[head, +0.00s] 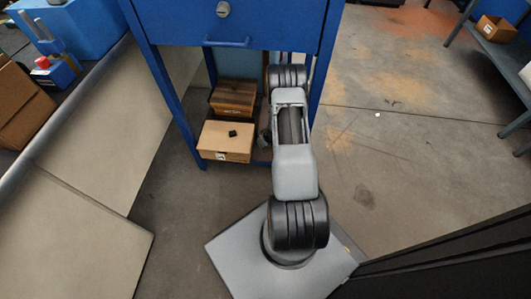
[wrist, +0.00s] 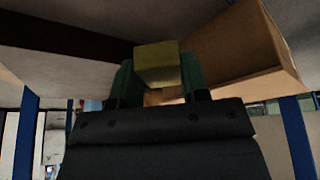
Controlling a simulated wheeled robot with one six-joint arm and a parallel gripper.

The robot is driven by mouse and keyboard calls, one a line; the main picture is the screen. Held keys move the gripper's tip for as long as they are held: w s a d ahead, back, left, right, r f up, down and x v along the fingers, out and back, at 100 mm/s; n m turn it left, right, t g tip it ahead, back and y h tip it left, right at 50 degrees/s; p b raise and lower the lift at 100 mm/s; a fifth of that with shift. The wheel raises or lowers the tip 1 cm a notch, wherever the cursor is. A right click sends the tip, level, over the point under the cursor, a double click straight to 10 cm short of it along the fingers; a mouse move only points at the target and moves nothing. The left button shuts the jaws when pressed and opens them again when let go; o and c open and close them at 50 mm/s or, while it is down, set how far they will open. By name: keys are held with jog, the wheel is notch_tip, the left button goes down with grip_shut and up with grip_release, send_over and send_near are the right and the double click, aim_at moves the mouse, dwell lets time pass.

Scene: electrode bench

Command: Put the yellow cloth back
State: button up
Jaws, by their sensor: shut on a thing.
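The yellow cloth (wrist: 157,66) shows in the wrist view as a small folded yellow block. My gripper (wrist: 156,80) is shut on it, with a dark green finger on either side. In the head view my arm reaches down to the lower shelf of a blue bench (head: 238,25). There the arm hides the gripper's jaws and the cloth.
A brown box (head: 233,97) and a lighter box (head: 225,143) with a small black thing on it (head: 232,133) stand left of my arm, low in the bench. A box (wrist: 245,50) is close at the right in the wrist view. Blue legs bound the bench.

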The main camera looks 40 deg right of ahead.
aim_at(266, 152)
notch_tip(266, 152, down, 6)
jog(key=b, duration=0.3)
jog(key=shift+r, duration=0.35)
jog(key=o, duration=1.1)
jog(key=shift+f, duration=0.2)
jog(key=shift+r, duration=0.1)
